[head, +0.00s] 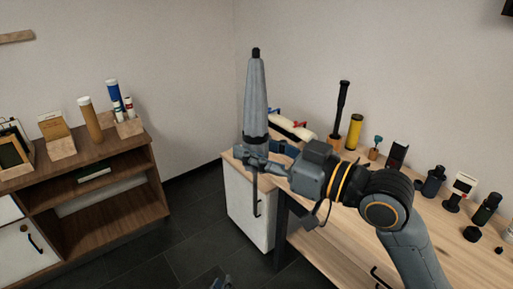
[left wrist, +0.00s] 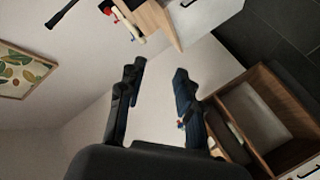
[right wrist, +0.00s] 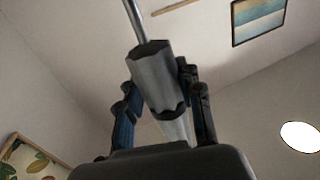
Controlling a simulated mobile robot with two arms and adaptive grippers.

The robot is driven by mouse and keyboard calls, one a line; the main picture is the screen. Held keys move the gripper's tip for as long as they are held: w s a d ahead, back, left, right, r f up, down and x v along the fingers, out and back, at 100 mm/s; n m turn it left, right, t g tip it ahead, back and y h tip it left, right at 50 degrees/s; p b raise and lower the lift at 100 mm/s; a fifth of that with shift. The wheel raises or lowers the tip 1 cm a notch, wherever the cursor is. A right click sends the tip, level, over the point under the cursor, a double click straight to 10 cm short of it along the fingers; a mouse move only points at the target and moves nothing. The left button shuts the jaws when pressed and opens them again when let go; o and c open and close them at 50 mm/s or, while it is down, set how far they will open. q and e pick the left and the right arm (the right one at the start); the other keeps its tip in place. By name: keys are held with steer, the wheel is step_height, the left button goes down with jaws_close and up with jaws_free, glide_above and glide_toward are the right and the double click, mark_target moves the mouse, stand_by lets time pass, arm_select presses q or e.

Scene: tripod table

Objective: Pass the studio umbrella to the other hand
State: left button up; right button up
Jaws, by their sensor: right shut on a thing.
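The studio umbrella (head: 257,95) is folded, grey and slim, and stands nearly upright in the air with a dark tip at the top and a dark band low down. My right gripper (head: 257,155) is shut around its lower part. In the right wrist view the umbrella (right wrist: 157,80) lies between the fingers, with a thin metal shaft running out toward the top edge. My left gripper (head: 222,281) shows only as fingertips at the bottom edge of the head view, well below the umbrella. In the left wrist view it (left wrist: 157,75) is open, with nothing between its fingers.
A wooden table (head: 335,243) on the right carries a yellow tube (head: 354,132), a black upright handle (head: 341,105), dark bottles and small gear. A brown shelf (head: 110,215) at left holds tubes and boxes. Dark floor lies open between them.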

arm_select(q)
steer(key=s+a+f+m+g+y, duration=0.1)
steer(key=s+a+f+m+g, duration=0.2)
steer(key=s+f, duration=0.7)
steer(key=s+a+f+m+g+y, duration=0.1)
steer(key=s+a+f+g, duration=0.25)
steer(key=s+f, duration=0.6)
steer(key=s+a+f+m+g, duration=0.1)
steer(key=s+a+f+g, duration=0.1)
steer(key=s, duration=0.6)
steer(key=s+a+f+m+g+y, duration=0.1)
steer(key=s+a+f+g, duration=0.1)
steer(key=s+f, duration=0.3)
steer(key=s+a+f+m+g+y, duration=0.1)
steer(key=s+a+f+g, duration=0.1)
steer(key=s, duration=0.9)
step_height(320, 180, down, 2)
steer(key=shift+a+g, duration=0.3)
steer(key=shift+g, duration=0.45)
